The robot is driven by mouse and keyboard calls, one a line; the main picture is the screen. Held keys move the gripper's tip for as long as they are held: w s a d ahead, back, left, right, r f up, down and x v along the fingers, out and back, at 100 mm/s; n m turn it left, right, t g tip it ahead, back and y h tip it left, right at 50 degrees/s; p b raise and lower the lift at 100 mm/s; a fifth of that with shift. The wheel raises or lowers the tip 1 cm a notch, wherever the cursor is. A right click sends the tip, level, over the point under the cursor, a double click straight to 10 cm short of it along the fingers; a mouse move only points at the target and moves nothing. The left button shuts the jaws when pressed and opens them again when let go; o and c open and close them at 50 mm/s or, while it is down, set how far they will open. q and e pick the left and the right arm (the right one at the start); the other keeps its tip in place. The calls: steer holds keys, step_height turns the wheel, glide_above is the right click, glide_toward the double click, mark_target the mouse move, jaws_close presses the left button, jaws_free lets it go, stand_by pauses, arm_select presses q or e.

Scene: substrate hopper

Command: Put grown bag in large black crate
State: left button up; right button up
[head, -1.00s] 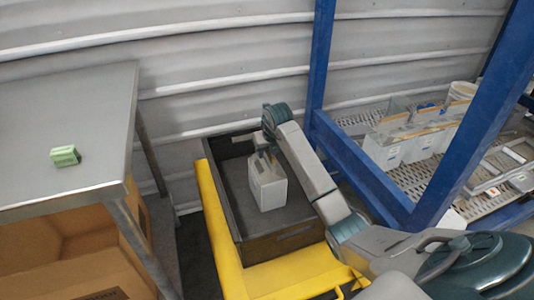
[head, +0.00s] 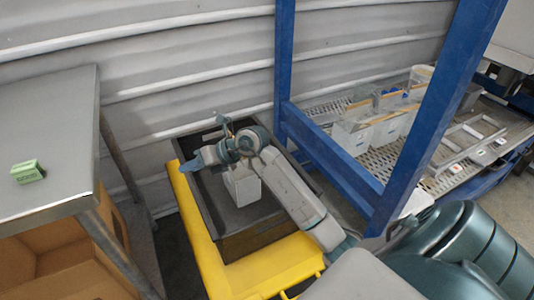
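The grown bag, a white block-shaped bag (head: 243,190), stands inside the large black crate (head: 262,236), its top partly hidden by my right arm's wrist. The crate sits on a yellow frame. My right gripper (head: 193,163) is over the left part of the crate, above and to the left of the bag. It appears apart from the bag. Its fingers are too small and turned to tell whether they are open or shut. My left gripper is out of view.
A blue post frame (head: 285,60) stands right of the crate. Behind it, a perforated shelf holds several white bags (head: 352,137). A metal table (head: 45,130) with a small green box (head: 28,171) is at left, cardboard boxes (head: 75,245) below. A corrugated wall is behind.

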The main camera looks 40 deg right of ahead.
steer(key=s+a+r+m+t+y, duration=0.2)
steer(key=s+a+r+t+y, duration=0.15)
steer(key=s+a+y, duration=0.2)
steer(key=s+d+r+m+t+h, duration=0.45)
steer(key=m+t, duration=0.45)
steer(key=m, duration=0.4)
steer(key=s+d+f+m+g+h, duration=0.3)
steer(key=s+f+m+h, duration=0.3)
steer(key=m, duration=0.3)
steer(key=s+d+f+m+g+h, duration=0.2)
steer(key=s+d+f+m+h, duration=0.15)
steer(key=f+m+h, duration=0.4)
steer(key=s+a+f+m+g+y, duration=0.2)
steer(key=s+a+f+g, duration=0.1)
steer(key=s, duration=0.3)
steer(key=s+a+f+m+g+y, duration=0.2)
steer(key=s+a+f+g+y, duration=0.1)
steer(key=s+f, duration=0.3)
steer(key=shift+s+a+f+g, duration=0.15)
steer(key=shift+s+f+g, duration=0.2)
steer(key=shift+g, duration=0.3)
